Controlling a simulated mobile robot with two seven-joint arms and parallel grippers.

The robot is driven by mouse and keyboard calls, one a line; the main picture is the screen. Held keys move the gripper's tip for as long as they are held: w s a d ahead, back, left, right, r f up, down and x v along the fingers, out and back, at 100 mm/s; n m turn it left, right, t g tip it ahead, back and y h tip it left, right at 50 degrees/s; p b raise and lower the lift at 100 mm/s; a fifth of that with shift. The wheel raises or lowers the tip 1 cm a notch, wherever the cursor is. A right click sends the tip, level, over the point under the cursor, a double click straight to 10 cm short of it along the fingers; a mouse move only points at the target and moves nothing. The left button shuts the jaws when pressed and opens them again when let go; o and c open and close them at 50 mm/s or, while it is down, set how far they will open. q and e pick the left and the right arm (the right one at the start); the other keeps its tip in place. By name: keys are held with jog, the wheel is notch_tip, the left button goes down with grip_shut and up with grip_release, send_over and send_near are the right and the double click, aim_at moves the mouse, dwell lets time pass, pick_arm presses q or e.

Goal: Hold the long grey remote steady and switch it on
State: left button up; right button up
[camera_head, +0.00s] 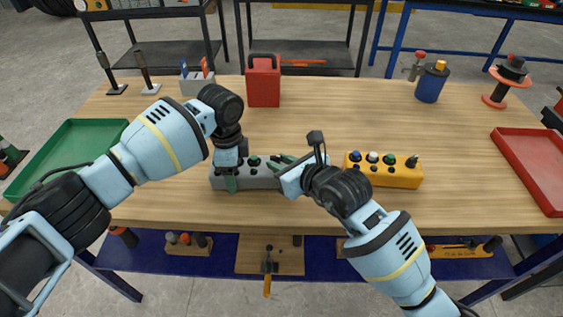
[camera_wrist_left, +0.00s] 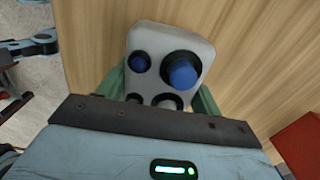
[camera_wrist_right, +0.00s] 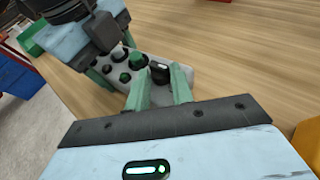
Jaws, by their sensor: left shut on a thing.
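The long grey remote (camera_head: 262,180) lies near the front edge of the table. My left gripper (camera_head: 231,180) is shut across its left part; its green fingers press both sides in the left wrist view, where the remote's end (camera_wrist_left: 150,37) shows blue and dark buttons. My right gripper (camera_head: 281,166) is at the remote's right end. In the right wrist view its fingers stand apart on either side of a black switch (camera_wrist_right: 160,72); I cannot tell whether they touch it. Green buttons (camera_wrist_right: 135,60) lie beyond. My arms hide part of the remote.
A yellow box (camera_head: 400,178) with several buttons stands just right of my right gripper. A green tray (camera_head: 92,128) is at left, a red tray (camera_head: 533,160) at right. A red canister (camera_head: 263,85) and a blue canister (camera_head: 430,86) stand at the back. The table's middle is clear.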

jog(key=o, duration=0.4)
jog(key=shift+o, duration=0.2)
jog(key=shift+s+d, duration=0.1)
jog(key=v, duration=1.1)
jog(key=shift+s+d, duration=0.25)
jog(key=shift+s, duration=0.05)
jog(key=shift+r, duration=0.1)
